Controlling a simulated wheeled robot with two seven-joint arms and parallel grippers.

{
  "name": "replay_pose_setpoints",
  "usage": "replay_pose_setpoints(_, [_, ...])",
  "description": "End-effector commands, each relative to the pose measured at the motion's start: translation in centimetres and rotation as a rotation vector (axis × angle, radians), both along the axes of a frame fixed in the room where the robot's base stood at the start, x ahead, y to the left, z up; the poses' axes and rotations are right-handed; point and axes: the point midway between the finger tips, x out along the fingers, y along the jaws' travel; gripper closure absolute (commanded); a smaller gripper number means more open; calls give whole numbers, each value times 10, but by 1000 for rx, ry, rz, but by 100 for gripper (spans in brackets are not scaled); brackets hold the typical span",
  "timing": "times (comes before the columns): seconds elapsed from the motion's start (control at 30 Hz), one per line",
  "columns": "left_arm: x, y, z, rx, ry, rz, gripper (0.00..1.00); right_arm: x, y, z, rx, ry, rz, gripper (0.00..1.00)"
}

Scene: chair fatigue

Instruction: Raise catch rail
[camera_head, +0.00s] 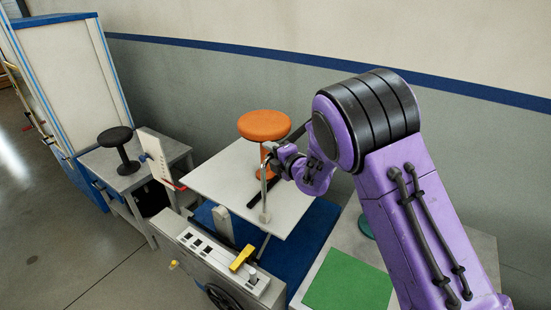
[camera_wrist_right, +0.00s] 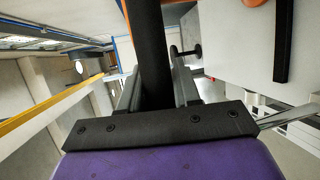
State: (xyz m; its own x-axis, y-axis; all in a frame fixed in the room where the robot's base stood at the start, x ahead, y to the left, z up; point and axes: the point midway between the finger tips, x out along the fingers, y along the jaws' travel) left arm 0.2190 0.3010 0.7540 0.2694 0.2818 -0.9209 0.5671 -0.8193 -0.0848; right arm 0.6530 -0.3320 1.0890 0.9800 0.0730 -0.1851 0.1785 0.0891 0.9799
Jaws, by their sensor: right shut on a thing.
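My right gripper (camera_head: 272,158) reaches in from the right, above the white platform (camera_head: 215,178). In the right wrist view its fingers (camera_wrist_right: 157,90) are shut around a thick black bar (camera_wrist_right: 148,35), which looks like the catch rail. In the head view a dark bar (camera_head: 298,131) shows by the gripper, partly hidden by it. A thin metal post (camera_head: 263,190) rises from a small base at the platform's front edge to near the gripper. My left gripper is not in view.
An orange stool (camera_head: 265,126) stands on the platform close behind my gripper. A black strip (camera_head: 252,203) lies on the platform. A control box with a yellow lever (camera_head: 242,257) stands in front. A black stool (camera_head: 116,138) is on the left table. A green mat (camera_head: 347,283) lies at right.

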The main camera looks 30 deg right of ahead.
Motion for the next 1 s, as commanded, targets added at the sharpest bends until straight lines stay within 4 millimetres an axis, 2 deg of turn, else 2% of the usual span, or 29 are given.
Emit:
replay_pose_setpoints(0.03, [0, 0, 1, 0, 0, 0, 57, 1, 0, 6, 2, -10, 1, 100])
replay_pose_setpoints(0.27, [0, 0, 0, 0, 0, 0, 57, 2, -1, 7, 3, -14, -1, 100])
replay_pose_setpoints(0.3, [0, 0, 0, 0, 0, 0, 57, 2, -1, 8, 3, -15, -1, 65])
replay_pose_setpoints(0.37, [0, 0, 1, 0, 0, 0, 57, 2, -1, 8, 3, -15, -1, 47])
replay_pose_setpoints(0.63, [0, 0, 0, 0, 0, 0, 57, 0, -2, 4, 1, -8, -3, 47])
replay_pose_setpoints(0.73, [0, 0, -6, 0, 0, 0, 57, -8, -2, 5, 0, -9, -2, 47])
replay_pose_setpoints(1.0, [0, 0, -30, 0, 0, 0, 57, -70, -6, 15, -1, -12, -3, 47])
